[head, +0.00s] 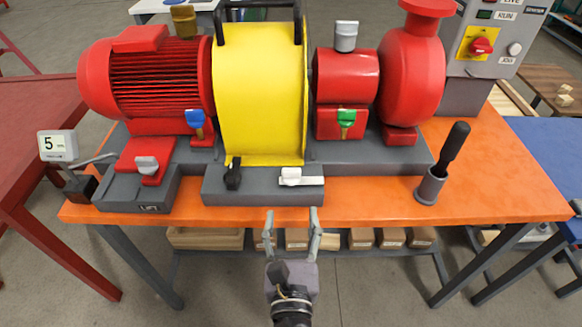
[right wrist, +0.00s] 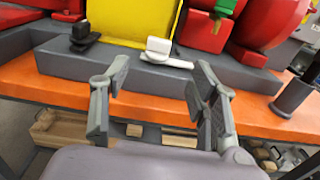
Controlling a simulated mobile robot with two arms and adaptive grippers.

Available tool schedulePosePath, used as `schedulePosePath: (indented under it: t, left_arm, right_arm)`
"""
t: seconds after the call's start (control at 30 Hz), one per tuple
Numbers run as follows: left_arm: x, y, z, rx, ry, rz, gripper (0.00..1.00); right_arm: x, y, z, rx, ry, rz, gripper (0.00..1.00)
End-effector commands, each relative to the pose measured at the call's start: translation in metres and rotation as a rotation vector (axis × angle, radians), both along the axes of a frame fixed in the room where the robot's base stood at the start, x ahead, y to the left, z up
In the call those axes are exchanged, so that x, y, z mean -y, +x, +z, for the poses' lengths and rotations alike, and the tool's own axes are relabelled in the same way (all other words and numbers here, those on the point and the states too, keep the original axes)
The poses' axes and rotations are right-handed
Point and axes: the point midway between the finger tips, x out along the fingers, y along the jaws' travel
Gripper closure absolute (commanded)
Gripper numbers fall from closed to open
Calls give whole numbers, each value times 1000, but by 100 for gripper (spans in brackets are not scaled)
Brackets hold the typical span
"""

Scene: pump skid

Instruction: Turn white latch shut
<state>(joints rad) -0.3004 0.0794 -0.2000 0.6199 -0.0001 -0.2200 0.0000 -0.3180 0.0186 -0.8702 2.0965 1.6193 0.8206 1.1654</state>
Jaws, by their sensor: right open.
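The white latch (head: 300,178) sits on the front grey block (head: 262,194) below the yellow guard (head: 262,95). Its handle lies sideways, reaching to the right from a raised knob. It also shows in the right wrist view (right wrist: 160,52), beyond and between my fingers. A black latch (head: 233,174) is to its left, with its handle standing roughly front to back. My right gripper (head: 292,214) is open and empty in front of the orange table's front edge, in line with the white latch and apart from it. In the right wrist view the gripper (right wrist: 160,78) has its fingers spread. My left gripper is not in view.
The orange table (head: 480,190) carries the red motor (head: 150,85) and red pump (head: 410,80). A grey cup with a black handle (head: 432,188) stands right of the latches. A grey clamp block (head: 140,190) is at left. Wooden boxes (head: 205,238) lie under the table.

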Motion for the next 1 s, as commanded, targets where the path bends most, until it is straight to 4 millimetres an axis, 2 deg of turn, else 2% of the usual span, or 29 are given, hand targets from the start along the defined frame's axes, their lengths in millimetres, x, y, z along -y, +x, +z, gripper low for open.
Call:
schedulePosePath:
  t: [0.03, 0.3, 0.5, 0.7, 1.0]
  left_arm:
    - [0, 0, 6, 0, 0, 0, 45]
    - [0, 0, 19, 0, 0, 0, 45]
    - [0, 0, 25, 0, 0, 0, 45]
    - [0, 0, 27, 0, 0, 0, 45]
    - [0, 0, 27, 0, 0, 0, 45]
  right_arm:
    - [0, 13, 5, 5, -3, -1, 45]
    - [0, 73, 4, 4, -5, 0, 45]
    - [0, 110, 3, 3, -5, 1, 45]
    - [0, 131, 1, 2, -5, 1, 45]
    - [0, 135, 0, 1, -4, 1, 45]
